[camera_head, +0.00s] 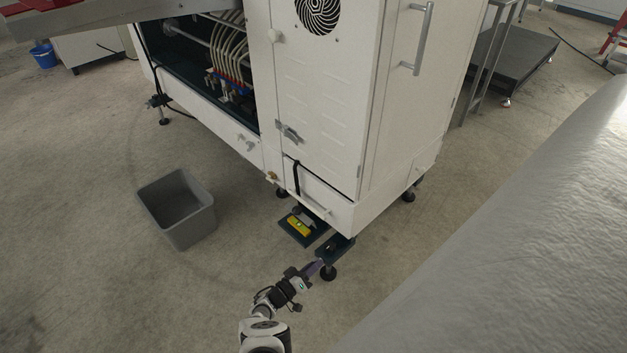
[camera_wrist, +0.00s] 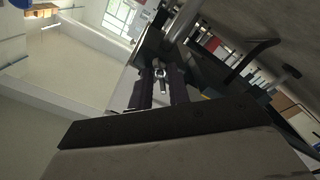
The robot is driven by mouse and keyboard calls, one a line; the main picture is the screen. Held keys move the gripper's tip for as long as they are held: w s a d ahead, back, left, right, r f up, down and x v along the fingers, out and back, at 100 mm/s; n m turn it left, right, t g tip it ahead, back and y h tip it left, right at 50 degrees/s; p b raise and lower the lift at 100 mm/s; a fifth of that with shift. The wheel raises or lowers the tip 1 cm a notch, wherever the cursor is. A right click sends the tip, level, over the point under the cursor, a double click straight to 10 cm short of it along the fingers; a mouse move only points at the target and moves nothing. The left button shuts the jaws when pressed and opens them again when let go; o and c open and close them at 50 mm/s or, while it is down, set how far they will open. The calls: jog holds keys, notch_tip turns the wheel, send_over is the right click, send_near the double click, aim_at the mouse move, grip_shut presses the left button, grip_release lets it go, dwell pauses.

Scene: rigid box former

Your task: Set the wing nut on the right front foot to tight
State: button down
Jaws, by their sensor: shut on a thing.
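The white machine (camera_head: 320,110) stands on several dark feet. The right front foot (camera_head: 328,272) is under its near corner, below a dark bracket (camera_head: 338,246). My gripper (camera_head: 315,267) reaches this foot from the lower left. In the wrist view, my gripper (camera_wrist: 160,92) has its two dark fingers close about a small silvery metal piece, which looks like the wing nut (camera_wrist: 160,73). It is shut on it. The fingers hide part of the nut, and its turn setting cannot be read. In the head view the nut is too small to make out.
A yellow level (camera_head: 299,225) lies on a dark plate (camera_head: 290,233) left of the foot. A grey bin (camera_head: 177,210) stands on the floor further left. A large pale grey surface (camera_head: 520,240) fills the right side.

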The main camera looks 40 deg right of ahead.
jog(key=c, duration=1.6)
grip_release()
jog(key=shift+a, duration=0.1)
jog(key=s+a+p, duration=0.1)
jog(key=a+p, duration=0.2)
jog(key=a, duration=1)
jog(key=shift+a, duration=0.35)
